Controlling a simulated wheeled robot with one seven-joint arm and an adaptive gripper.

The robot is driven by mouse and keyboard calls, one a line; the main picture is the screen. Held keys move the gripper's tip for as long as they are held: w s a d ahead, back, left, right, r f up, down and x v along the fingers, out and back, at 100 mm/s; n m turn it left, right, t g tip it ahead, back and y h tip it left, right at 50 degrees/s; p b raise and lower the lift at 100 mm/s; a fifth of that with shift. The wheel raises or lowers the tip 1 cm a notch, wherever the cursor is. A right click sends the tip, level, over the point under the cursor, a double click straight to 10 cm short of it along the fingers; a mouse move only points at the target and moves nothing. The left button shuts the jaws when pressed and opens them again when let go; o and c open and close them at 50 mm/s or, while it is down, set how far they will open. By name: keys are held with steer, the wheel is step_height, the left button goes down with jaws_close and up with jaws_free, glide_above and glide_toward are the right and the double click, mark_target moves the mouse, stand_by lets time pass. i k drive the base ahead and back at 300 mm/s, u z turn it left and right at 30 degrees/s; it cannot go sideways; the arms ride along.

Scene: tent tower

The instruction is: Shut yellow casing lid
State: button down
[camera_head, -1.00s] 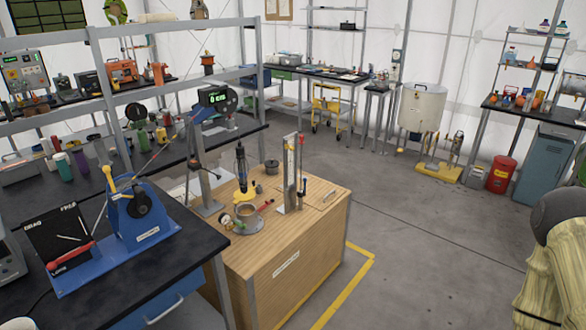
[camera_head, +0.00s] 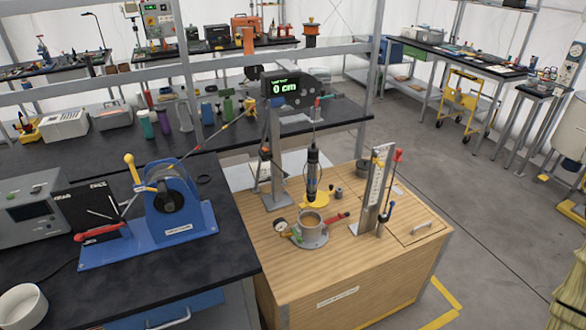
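A flat yellow piece (camera_head: 318,202) lies on the wooden cabinet top (camera_head: 345,268), around the foot of a dark hanging cylinder (camera_head: 312,172). It may be the yellow casing lid, but it is too small to tell whether it is open or shut. My gripper is not in view.
A metal cup on a round base (camera_head: 309,229), a small gauge (camera_head: 283,227) and an upright scale plate (camera_head: 377,190) stand on the cabinet. A blue winch (camera_head: 178,200) sits on the black bench at left. A display (camera_head: 287,89) reads 0 cm.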

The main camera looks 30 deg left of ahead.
mark_target(322, 199)
steer(key=u, duration=0.75)
steer(key=i, duration=0.75)
steer(key=u, duration=0.8)
